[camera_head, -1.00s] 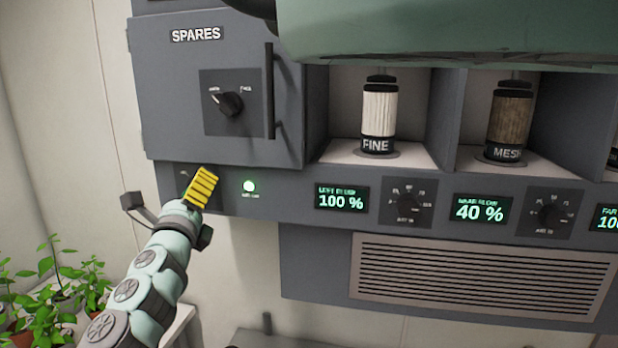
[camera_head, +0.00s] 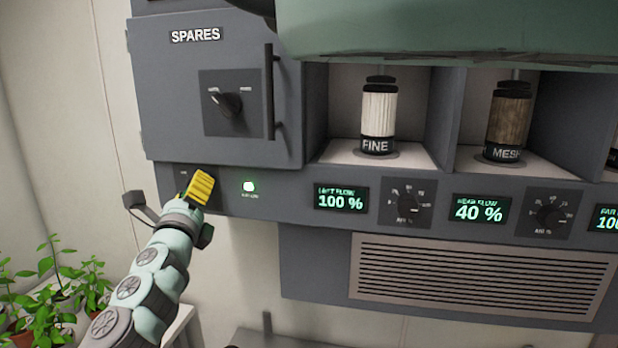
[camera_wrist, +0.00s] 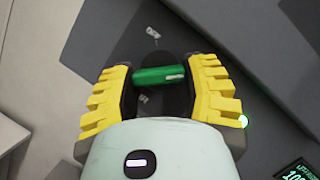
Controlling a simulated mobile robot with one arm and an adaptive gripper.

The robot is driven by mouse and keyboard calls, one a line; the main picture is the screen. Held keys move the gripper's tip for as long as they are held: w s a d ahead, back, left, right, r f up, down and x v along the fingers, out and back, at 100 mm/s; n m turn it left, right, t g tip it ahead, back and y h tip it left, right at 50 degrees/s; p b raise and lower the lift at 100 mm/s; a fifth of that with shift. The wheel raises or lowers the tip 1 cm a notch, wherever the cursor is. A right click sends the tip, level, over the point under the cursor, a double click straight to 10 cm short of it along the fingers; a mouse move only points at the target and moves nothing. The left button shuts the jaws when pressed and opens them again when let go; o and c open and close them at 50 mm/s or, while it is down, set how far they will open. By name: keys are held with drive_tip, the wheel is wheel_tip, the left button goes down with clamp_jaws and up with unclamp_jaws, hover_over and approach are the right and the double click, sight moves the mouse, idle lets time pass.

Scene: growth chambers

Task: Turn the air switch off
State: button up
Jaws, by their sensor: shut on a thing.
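The air switch shows in the wrist view as a green handle (camera_wrist: 160,75) with a white mark near one end, on a dark round base. The handle lies nearly level in that picture, its ends between my yellow fingers. My gripper (camera_wrist: 162,76) is shut on the handle end to end. Small labels above and below it are too blurred to read. In the head view my gripper (camera_head: 200,187) is against the panel's lower left and hides the switch. A green lamp (camera_head: 249,186) right of it is lit; it also shows in the wrist view (camera_wrist: 243,121).
Above is the SPARES door (camera_head: 165,90) with a black knob (camera_head: 229,103) and a vertical handle (camera_head: 270,92). To the right are the left flow display (camera_head: 341,198), reading 100 %, and a dial (camera_head: 407,203). Potted plants (camera_head: 50,290) stand at the lower left.

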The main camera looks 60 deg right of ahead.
drive_tip(key=shift+c, duration=1.2)
drive_tip(key=shift+r, duration=0.1)
drive_tip(key=n+y+p, duration=0.1)
drive_tip(key=n, duration=0.2)
drive_tip(key=shift+s+d+r, duration=0.1)
drive_tip(key=shift+r, duration=0.05)
drive_tip(key=n+y+p, duration=0.1)
drive_tip(key=n, duration=0.2)
drive_tip(key=shift+p, duration=0.3)
drive_tip(key=n, duration=0.2)
drive_tip(key=n+y+p, duration=0.1)
drive_tip(key=n, duration=0.1)
drive_tip(key=shift+r+g+y, duration=0.15)
drive_tip(key=shift+g+y, duration=0.15)
drive_tip(key=n+g+y, duration=0.1)
drive_tip(key=n, duration=0.3)
drive_tip(key=shift+g, duration=0.3)
drive_tip(key=shift+w+f+n+g+b, duration=0.15)
drive_tip(key=shift+n+g+b, duration=0.2)
drive_tip(key=shift+n+b, duration=0.3)
drive_tip(key=shift+w+f+n+g+b, duration=0.1)
drive_tip(key=shift+n+g+b, duration=0.25)
drive_tip(key=shift+n+b, duration=0.25)
drive_tip(key=shift+a+r+n+b, duration=0.1)
drive_tip(key=shift+a+n+b, duration=0.1)
drive_tip(key=shift+n+b, duration=0.2)
